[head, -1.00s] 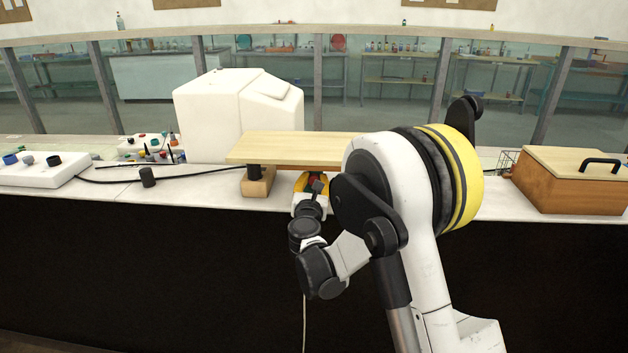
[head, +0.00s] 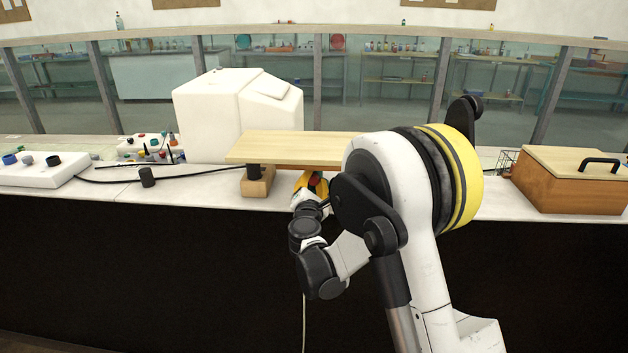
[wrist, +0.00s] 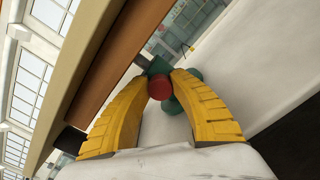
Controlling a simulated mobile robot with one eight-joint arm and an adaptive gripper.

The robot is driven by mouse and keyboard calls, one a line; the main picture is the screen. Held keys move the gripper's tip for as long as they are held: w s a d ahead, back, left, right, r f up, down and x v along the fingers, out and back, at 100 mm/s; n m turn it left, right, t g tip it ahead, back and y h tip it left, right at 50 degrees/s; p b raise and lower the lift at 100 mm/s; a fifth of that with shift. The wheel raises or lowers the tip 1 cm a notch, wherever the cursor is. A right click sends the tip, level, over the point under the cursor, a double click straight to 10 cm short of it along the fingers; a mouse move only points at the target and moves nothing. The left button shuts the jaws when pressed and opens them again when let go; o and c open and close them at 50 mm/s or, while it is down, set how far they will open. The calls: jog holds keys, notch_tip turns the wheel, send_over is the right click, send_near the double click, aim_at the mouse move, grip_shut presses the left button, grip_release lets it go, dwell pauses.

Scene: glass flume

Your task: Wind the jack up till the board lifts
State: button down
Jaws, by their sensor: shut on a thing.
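A pale wooden board (head: 285,146) lies level above the bench, its left part near a black post on a wooden block (head: 256,187); my arm hides its right part. My gripper (head: 313,184) is under the board's front edge. In the wrist view its yellow fingers (wrist: 163,86) are closed around a red knob (wrist: 160,88). Green parts of the jack (wrist: 186,94) show behind the knob, beside the board's edge (wrist: 58,85). The rest of the jack is hidden, and I cannot tell whether it touches the board.
A large white block-shaped unit (head: 225,115) stands behind the board. A wooden box with a black handle (head: 575,185) is at the right. A white control box (head: 40,170) and a black cable (head: 200,173) lie at the left. The front bench strip left of the block is mostly clear.

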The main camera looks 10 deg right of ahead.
dwell(0.3)
jog(key=c, duration=1.1)
grip_release()
